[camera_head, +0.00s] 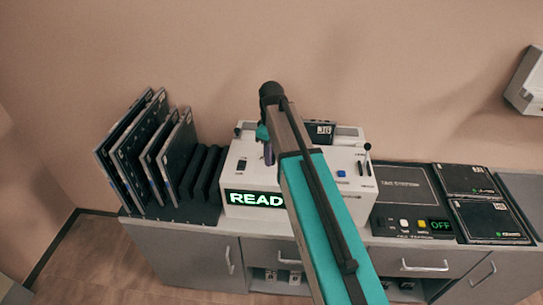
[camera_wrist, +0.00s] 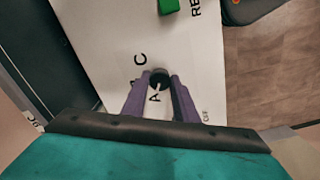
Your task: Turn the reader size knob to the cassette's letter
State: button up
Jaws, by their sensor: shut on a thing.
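The white reader (camera_head: 238,155) stands on the counter with a lit green "READ" display (camera_head: 254,198). My gripper (camera_head: 268,153) is over its left part, and my arm hides much of the reader's middle. In the wrist view the purple fingers of my gripper (camera_wrist: 159,88) are shut on the dark round size knob (camera_wrist: 158,76), one on each side. A letter C (camera_wrist: 140,58) and a letter A (camera_wrist: 154,97) show by the knob; another letter is partly hidden. A dark cassette (camera_head: 320,131) with a white label sits at the reader's back; its letter is too small to read.
A black rack (camera_head: 185,213) with several dark plates stands left of the reader. A dark panel with small buttons and a green "OFF" display (camera_head: 440,225) lies to the right, near flat dark cassettes (camera_head: 488,218). A white wall box (camera_head: 525,82) is at the upper right.

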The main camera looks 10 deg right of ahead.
jog(key=shift+n, duration=0.4)
jog(key=o, duration=1.1)
jog(key=shift+c, duration=0.2)
jog(key=shift+r, duration=0.1)
notch_tip(320, 180, up, 14)
jog(key=b, duration=0.3)
jog(key=shift+b, duration=0.4)
